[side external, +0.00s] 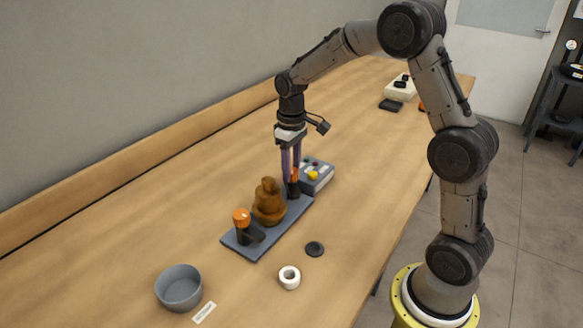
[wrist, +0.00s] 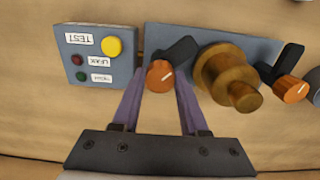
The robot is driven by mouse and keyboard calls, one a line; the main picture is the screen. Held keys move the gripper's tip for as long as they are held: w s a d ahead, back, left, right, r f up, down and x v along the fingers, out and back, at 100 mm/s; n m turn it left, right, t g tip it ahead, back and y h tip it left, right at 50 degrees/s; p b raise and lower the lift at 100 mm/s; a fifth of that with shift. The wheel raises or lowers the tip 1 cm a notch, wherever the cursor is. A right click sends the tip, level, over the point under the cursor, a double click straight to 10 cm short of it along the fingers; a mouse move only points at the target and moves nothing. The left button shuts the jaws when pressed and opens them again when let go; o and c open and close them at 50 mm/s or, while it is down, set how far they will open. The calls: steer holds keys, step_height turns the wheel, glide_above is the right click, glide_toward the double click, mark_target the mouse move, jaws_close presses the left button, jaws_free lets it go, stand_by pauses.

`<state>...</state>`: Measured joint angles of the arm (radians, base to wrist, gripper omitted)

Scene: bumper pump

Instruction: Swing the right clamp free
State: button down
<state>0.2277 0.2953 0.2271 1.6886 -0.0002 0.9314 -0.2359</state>
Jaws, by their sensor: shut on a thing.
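A brown, stepped pump body (side external: 268,203) stands on a blue-grey plate (side external: 272,239), with an orange-knobbed black clamp at each end. The right clamp (side external: 294,174) is at the plate's far right end in the side view; in the wrist view its orange knob (wrist: 160,76) is left of the pump body (wrist: 228,76). My gripper (side external: 291,183) reaches straight down there, its purple fingers on both sides of the knob, shut on it. The clamp's black arm (wrist: 181,51) angles up and right in the wrist view, beside the pump body. The left clamp (side external: 242,218) stands apart from my gripper.
A grey test box (side external: 318,176) with a yellow button sits close beyond the right clamp. A grey bowl (side external: 179,288), a white ring (side external: 289,277) and a black disc (side external: 315,249) lie nearer the camera. The table's left side is clear.

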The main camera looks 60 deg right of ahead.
steer(key=n, duration=0.4)
steer(key=shift+r+n, duration=0.1)
steer(key=shift+n, duration=0.2)
steer(key=n, duration=0.4)
steer(key=shift+n, duration=0.3)
steer(key=shift+c, duration=2.1)
jaws_free()
step_height(320, 180, up, 14)
